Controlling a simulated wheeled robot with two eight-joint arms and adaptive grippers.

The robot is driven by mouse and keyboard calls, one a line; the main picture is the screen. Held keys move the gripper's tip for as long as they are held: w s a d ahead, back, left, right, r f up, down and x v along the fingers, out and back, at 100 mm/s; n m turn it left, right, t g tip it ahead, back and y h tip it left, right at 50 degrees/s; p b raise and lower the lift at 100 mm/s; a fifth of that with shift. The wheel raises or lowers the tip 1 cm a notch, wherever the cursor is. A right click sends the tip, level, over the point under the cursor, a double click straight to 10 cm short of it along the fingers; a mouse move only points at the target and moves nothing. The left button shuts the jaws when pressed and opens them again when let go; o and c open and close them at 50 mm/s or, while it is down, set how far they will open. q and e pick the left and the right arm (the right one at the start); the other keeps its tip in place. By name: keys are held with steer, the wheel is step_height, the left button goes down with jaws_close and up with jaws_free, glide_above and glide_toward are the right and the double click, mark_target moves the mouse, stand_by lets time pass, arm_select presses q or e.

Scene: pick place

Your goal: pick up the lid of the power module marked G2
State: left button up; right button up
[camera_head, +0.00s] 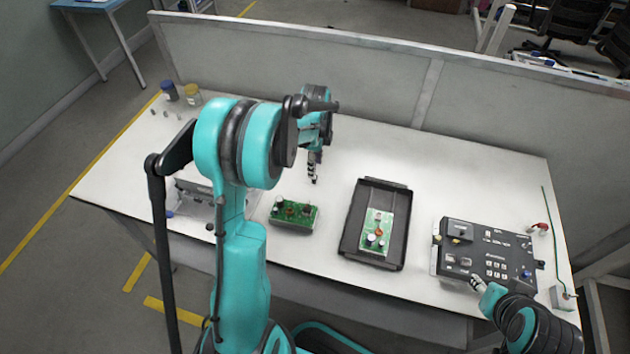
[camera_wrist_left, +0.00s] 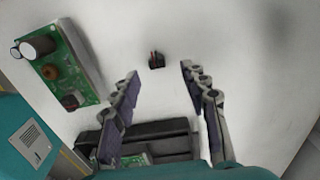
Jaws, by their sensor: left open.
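My left gripper (camera_head: 314,179) points down over the white table behind the loose green circuit board (camera_head: 295,213). In the left wrist view the gripper (camera_wrist_left: 159,72) is open and empty. A small black object with a reddish part (camera_wrist_left: 156,60) lies on the table beyond its fingertips; I cannot tell whether it is the lid. The loose board (camera_wrist_left: 62,68) is at left there. A second board (camera_head: 375,234) lies in a black tray (camera_head: 351,223). No G2 marking is readable. My right gripper (camera_head: 477,284) is at the dark panel's front edge, jaws unclear.
The dark control panel (camera_head: 505,262) stands at the right, near a red-handled item (camera_head: 540,227). Blue (camera_head: 169,91) and yellow (camera_head: 193,96) jars stand at the far left. A grey partition (camera_head: 380,85) runs behind the table. The table's back middle looks clear.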

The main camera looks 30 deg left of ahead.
arm_select(q)
steer(key=f+b, duration=0.1)
steer(key=f, duration=0.1)
steer(key=f+b, duration=0.1)
steer(key=f, duration=0.1)
steer(key=shift+s+f, duration=0.2)
steer(key=shift+f, duration=0.2)
steer(key=shift+r, duration=0.1)
steer(key=c, duration=0.8)
